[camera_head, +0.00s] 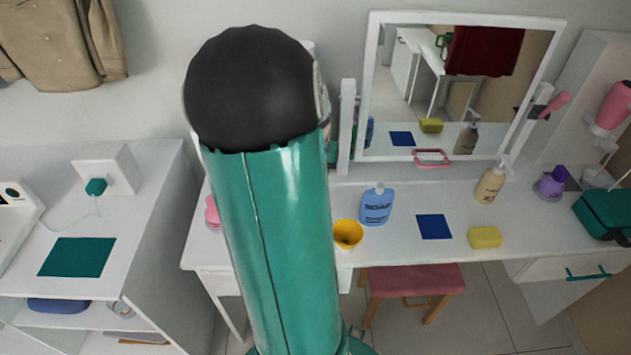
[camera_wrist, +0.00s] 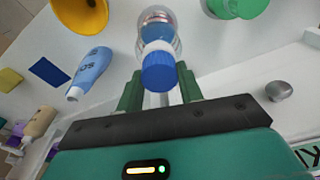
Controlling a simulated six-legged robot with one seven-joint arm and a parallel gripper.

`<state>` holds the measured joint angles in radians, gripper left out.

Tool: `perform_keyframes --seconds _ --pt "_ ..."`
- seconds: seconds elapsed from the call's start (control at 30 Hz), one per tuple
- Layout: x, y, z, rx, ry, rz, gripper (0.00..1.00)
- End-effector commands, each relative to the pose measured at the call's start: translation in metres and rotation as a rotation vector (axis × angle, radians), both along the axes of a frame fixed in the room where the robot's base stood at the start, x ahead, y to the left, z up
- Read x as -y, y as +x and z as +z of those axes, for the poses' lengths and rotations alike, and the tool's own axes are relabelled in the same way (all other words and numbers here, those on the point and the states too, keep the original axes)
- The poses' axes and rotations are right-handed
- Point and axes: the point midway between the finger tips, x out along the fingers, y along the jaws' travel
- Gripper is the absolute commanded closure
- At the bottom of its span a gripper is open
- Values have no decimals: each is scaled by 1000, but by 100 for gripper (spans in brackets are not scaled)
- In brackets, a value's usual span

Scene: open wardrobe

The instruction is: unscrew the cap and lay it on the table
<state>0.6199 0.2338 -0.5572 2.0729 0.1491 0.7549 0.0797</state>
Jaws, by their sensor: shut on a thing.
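In the wrist view, a clear bottle (camera_wrist: 157,22) with a blue label has a blue cap (camera_wrist: 158,73) facing the camera. The green fingers of my gripper (camera_wrist: 158,88) are on either side of the cap, shut on it. The cap is in line with the bottle neck, with a whitish band between them. I cannot tell whether the cap is still threaded on. In the head view my arm hides the bottle, the cap and the gripper. The white table (camera_head: 385,255) has bare surface in front of the blue soap bottle (camera_head: 376,206).
A yellow cup (camera_head: 348,234), blue square (camera_head: 434,227), yellow sponge (camera_head: 485,237) and pump bottle (camera_head: 491,182) stand right of my arm. The mirror (camera_head: 345,130) rises behind. A green object (camera_wrist: 240,6) and grey knob (camera_wrist: 279,90) show in the wrist view.

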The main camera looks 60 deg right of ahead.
Motion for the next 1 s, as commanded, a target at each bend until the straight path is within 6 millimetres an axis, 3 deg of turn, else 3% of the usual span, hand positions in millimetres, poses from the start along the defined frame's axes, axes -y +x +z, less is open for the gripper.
perform_keyframes --seconds 1.0 --pt "0 0 1 -1 -1 1163 100"
